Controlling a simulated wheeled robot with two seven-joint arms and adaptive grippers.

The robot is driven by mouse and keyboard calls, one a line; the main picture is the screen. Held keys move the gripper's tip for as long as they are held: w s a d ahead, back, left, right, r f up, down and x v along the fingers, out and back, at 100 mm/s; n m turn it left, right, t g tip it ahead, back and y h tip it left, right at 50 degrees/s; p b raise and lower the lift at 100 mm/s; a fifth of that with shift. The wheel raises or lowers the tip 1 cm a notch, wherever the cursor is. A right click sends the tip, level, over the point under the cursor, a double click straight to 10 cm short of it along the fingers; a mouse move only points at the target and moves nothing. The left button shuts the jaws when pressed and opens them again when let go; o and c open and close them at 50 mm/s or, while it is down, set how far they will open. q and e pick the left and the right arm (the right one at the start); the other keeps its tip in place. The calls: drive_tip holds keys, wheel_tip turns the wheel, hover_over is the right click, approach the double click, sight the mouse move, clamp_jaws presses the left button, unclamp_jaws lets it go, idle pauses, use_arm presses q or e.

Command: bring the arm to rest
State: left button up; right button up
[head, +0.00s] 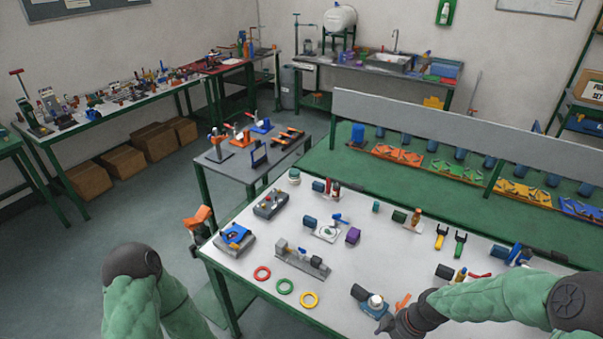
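My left arm (135,300) shows at the lower left, in a green cover with a dark joint. Its gripper is not in the picture. My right arm (490,298) reaches in from the lower right over the front of the white-topped table. My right gripper (392,322) is dark and small at its end, low over the front edge of that table. It is close beside a dark device with a round light top (375,302). An orange piece (402,302) and a blue piece show at its fingers. I cannot tell whether it touches or holds anything.
The white-topped table (240,272) carries red, green and yellow rings (310,299), valves, and small fixtures. An orange clamp-like thing (199,217) is at its left corner. A grey side table (215,165), a green bench (340,175) and cardboard boxes (85,181) stand behind. Floor at left is clear.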

drive_tip(key=s+a+f+m+b, duration=0.1)
drive_tip(key=s+a+f+m, duration=0.4)
drive_tip(key=f, duration=0.4)
drive_tip(key=s+a+f+m+b, duration=0.2)
drive_tip(key=s+a+f+m, duration=0.3)
drive_tip(key=a+f+m, duration=0.3)
drive_tip(key=shift+s+a+f+y, duration=0.2)
drive_tip(key=shift+f+y, duration=0.1)
drive_tip(key=shift+f, duration=0.35)
